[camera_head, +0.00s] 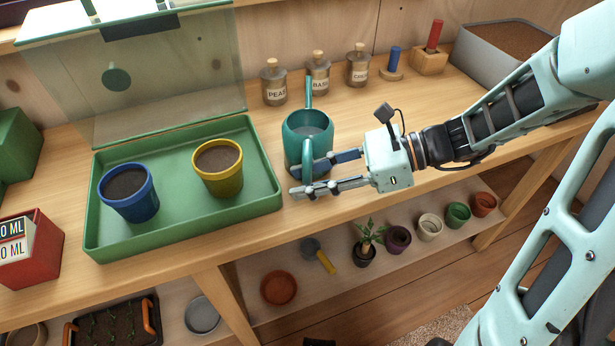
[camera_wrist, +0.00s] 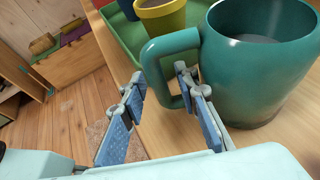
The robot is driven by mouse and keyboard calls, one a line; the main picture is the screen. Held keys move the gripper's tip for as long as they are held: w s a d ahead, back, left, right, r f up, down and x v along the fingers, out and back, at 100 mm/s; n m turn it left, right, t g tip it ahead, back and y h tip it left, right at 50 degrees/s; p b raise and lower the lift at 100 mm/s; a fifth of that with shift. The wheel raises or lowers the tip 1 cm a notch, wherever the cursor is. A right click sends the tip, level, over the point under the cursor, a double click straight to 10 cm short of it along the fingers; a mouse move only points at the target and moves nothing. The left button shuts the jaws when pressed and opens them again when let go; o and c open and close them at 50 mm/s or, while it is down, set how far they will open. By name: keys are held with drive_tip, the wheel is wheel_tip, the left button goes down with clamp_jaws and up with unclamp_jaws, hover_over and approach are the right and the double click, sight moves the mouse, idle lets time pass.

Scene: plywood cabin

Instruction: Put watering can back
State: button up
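The teal watering can (camera_head: 296,139) stands upright on the workbench, just right of the green tray. Its thin spout points to the back and its handle faces me. Greyish contents show inside it. My gripper (camera_head: 297,181) is at the handle, with its two fingers spread apart. In the wrist view, my gripper (camera_wrist: 160,80) has the can's handle (camera_wrist: 155,68) between or close to its fingertips. The right finger overlaps the handle's opening beside the can body (camera_wrist: 255,70). I cannot tell whether either finger touches the handle.
The green tray (camera_head: 190,232) with a clear raised lid holds a blue pot (camera_head: 130,207) and a yellow pot (camera_head: 218,182). Labelled bottles (camera_head: 318,75) line the back. A red box (camera_head: 30,260) stands left. The lower shelf (camera_head: 330,295) holds several pots. Bench right of the can is mostly clear.

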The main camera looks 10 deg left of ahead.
drive_tip(key=shift+r, duration=0.1)
drive_tip(key=shift+d+r, duration=0.15)
drive_tip(key=p+v, duration=0.2)
drive_tip(key=v, duration=0.9)
drive_tip(key=shift+d+p, duration=0.3)
drive_tip(key=shift+d, duration=0.05)
drive_tip(key=shift+w, duration=0.1)
